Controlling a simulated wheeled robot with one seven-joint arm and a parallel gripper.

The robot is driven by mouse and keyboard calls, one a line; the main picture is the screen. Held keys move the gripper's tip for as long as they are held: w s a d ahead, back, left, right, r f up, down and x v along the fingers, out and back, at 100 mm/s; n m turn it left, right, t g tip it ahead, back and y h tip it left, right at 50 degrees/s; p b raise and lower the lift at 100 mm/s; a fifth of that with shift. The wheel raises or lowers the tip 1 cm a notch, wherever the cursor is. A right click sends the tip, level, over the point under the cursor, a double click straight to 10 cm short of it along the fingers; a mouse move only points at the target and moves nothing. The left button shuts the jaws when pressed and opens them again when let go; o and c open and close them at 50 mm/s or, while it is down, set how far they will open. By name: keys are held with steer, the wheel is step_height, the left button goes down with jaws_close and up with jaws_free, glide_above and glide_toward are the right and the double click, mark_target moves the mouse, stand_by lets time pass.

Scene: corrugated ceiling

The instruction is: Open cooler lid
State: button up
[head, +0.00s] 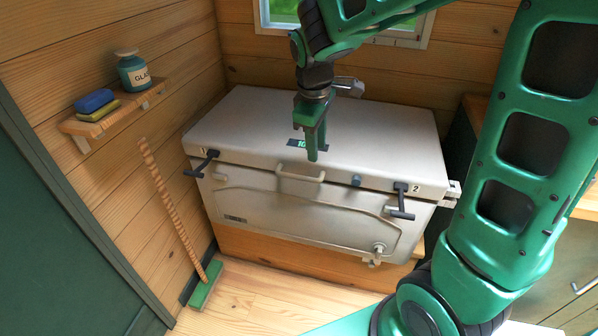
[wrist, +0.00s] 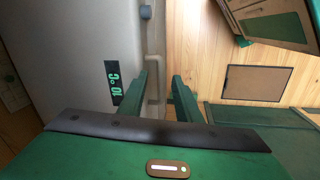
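The cooler (head: 290,212) is a large beige chest against the back wall, and its lid (head: 235,120) is down. A lid handle (head: 300,177) sits at the middle of the front edge. Black latches stand out at the front left (head: 202,164) and front right (head: 401,202). My gripper (head: 312,155) points down near the front middle of the lid, by the "10 °C" display. In the wrist view its two fingers (wrist: 161,82) are apart, with the handle (wrist: 153,80) seen between and beyond them. Whether they touch it cannot be told.
A wall shelf (head: 110,115) at the left holds a jar (head: 133,74) and sponges (head: 95,102). A broom (head: 172,205) leans at the left wall. A window (head: 385,30) is above the cooler. Wooden floor (head: 245,295) is clear in front. Cabinets (head: 560,285) stand at the right.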

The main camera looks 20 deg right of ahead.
mark_target(300, 178)
steer(key=w+a+f+n, duration=0.1)
steer(key=w+a+n, duration=0.1)
steer(key=w+a, duration=0.15)
steer(key=f, duration=1)
steer(key=shift+w+d+f, duration=0.3)
steer(key=shift+w+d, duration=0.1)
jaws_close()
